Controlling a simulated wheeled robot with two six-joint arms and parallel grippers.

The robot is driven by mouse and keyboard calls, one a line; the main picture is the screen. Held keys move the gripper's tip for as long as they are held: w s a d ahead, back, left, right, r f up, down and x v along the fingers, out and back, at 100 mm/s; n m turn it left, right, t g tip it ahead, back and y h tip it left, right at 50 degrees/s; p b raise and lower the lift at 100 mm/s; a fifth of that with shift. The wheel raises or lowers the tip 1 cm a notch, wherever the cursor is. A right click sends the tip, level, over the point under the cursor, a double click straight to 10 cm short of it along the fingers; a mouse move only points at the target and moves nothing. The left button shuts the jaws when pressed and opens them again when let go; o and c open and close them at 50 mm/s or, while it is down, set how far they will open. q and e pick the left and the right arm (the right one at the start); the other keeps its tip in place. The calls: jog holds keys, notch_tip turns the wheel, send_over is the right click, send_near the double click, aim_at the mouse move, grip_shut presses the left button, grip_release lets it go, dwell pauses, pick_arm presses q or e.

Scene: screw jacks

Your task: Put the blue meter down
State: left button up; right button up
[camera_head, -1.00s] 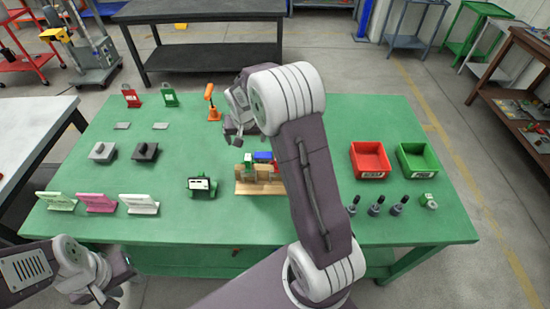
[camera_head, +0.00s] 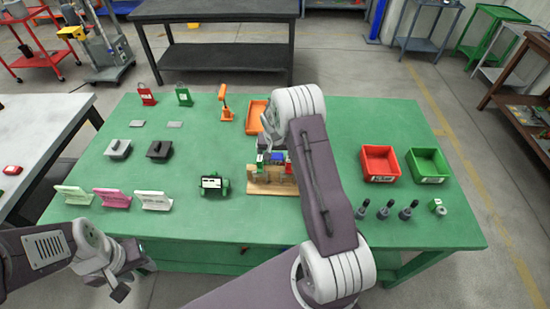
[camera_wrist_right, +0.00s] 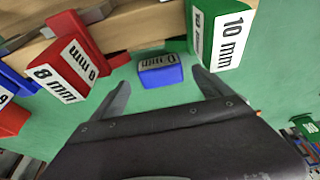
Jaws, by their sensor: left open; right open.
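The blue block (camera_wrist_right: 160,72), which I take as the blue meter, has a label whose visible part reads "0 mm". In the right wrist view it is between the two spread fingers of my right gripper (camera_wrist_right: 158,92), with gaps on both sides. In the head view the blue block (camera_head: 277,157) is at the wooden rack (camera_head: 262,188), under my right gripper (camera_head: 272,143). I cannot tell whether its underside rests on the rack. My left gripper (camera_head: 120,289) is open, low at the front left, off the table edge.
A red "8 mm" block (camera_wrist_right: 66,72) and a green "10 mm" block (camera_wrist_right: 222,35) flank the blue one closely. A black-and-green device (camera_head: 214,186) stands left of the rack. Red (camera_head: 380,178) and green (camera_head: 432,180) bins stand right. An orange tray (camera_head: 255,112) is behind the rack.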

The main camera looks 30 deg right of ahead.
jog(key=shift+x, duration=1.05)
jog(key=shift+r, duration=0.15)
jog(key=c, duration=0.4)
jog(key=shift+w+a, duration=0.1)
jog(key=c, duration=1.4)
